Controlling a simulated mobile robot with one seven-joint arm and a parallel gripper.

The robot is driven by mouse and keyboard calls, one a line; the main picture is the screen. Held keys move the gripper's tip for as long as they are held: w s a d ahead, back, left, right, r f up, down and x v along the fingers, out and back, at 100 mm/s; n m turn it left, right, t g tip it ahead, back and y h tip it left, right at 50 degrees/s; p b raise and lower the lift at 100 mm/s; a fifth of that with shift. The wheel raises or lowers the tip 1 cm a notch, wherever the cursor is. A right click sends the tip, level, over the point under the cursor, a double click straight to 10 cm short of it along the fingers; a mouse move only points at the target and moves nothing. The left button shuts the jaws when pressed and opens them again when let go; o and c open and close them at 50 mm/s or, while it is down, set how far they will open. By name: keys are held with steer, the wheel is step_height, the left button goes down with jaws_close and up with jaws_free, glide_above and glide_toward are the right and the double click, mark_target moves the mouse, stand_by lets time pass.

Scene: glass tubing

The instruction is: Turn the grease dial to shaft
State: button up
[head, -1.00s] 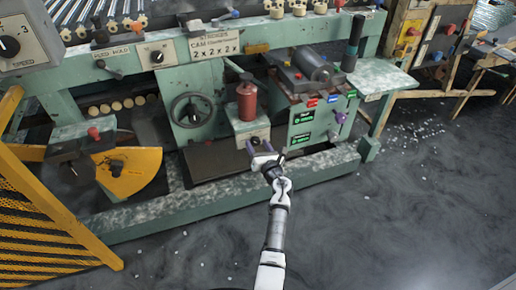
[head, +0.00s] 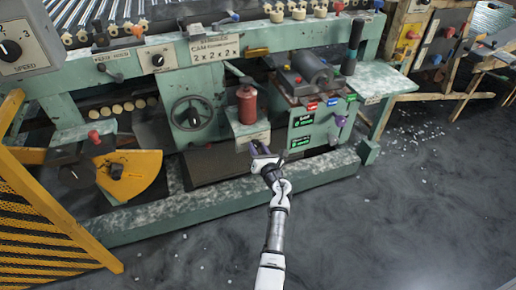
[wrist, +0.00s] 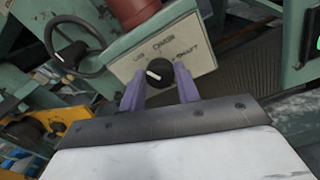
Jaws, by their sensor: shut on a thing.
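The grease dial (wrist: 158,73) is a round black knob with a white pointer mark on a cream plate (wrist: 195,55). In the wrist view the pointer is toward the upper left. The word SHAFT is on the plate to the right of the knob; the other labels are tilted and hard to read. My gripper (wrist: 160,85) has its two purple fingers on either side of the knob, shut on it. In the head view my gripper (head: 261,150) is at the front of the box under the red canister (head: 247,104), and the dial is hidden behind it.
A handwheel (head: 191,112) is to the left of the canister. A green panel with coloured labels (head: 318,120) stands close on the right. A green base rail (head: 205,203) runs below. A yellow mesh guard (head: 45,215) is at lower left. The floor in front is open.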

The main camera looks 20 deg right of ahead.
steer(key=m+p, duration=0.3)
steer(key=m, duration=0.2)
steer(key=shift+m+p, duration=0.3)
steer(key=m+p, duration=0.3)
steer(key=m, duration=0.3)
steer(key=shift+m, duration=0.3)
steer(key=m+p, duration=0.2)
steer(key=m, duration=0.3)
steer(key=shift+f+h+p, duration=0.1)
steer(key=shift+h+p, duration=0.2)
steer(key=shift+p, duration=0.1)
steer(key=m+p, duration=0.2)
steer(key=m, duration=0.4)
steer(key=shift+f+m, duration=0.1)
steer(key=shift+m, duration=0.2)
steer(key=o, duration=1)
steer(key=shift+s, duration=0.1)
